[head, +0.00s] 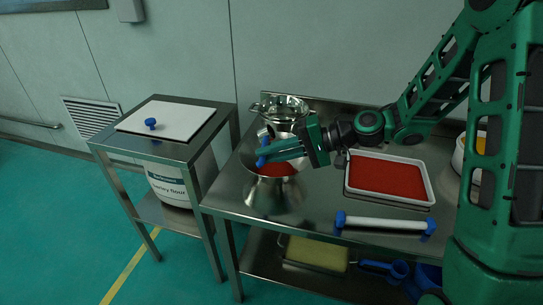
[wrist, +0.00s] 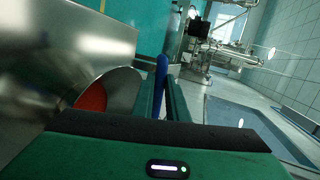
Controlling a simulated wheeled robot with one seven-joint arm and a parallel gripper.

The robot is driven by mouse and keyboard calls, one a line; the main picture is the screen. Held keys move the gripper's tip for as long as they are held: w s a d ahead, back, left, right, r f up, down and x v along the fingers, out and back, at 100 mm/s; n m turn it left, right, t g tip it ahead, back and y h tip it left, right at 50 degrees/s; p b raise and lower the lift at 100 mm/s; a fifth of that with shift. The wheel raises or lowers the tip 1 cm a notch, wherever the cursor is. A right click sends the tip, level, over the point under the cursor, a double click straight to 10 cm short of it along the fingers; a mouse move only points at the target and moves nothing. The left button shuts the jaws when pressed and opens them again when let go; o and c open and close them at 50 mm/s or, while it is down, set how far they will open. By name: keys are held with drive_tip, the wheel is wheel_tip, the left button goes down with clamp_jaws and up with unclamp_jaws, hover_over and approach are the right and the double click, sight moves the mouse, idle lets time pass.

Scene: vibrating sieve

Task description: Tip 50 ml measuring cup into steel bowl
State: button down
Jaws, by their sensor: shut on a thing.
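My gripper (head: 268,153) is shut on the blue handle (head: 262,157) of the measuring cup. The handle also shows between the fingers in the wrist view (wrist: 161,75). A small pale metal part (head: 265,132), apparently the cup, shows just beyond the fingers; its tilt and contents are unclear. The steel bowl (head: 273,193) stands on the steel table below my gripper, with red material (head: 278,170) inside. My fingers hide part of its opening. In the wrist view, red material (wrist: 92,98) shows at the left inside a grey round vessel.
A shiny steel vessel (head: 283,108) stands behind the bowl. To the right are a white-rimmed tray (head: 431,190) of red material and a white roller with blue ends (head: 385,223). A lower table at left bears a white board (head: 180,119) with a blue knob.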

drive_tip(key=h, duration=0.1)
drive_tip(key=r+h, duration=0.1)
drive_tip(key=h, duration=0.1)
drive_tip(key=a+r+g+h, duration=0.1)
drive_tip(key=h, duration=0.4)
drive_tip(key=shift+a+r+g+h, duration=0.2)
drive_tip(key=shift+r+g+h, duration=0.1)
drive_tip(key=shift+r+h, duration=0.25)
drive_tip(key=shift+h, duration=0.95)
drive_tip(key=shift+d, duration=0.1)
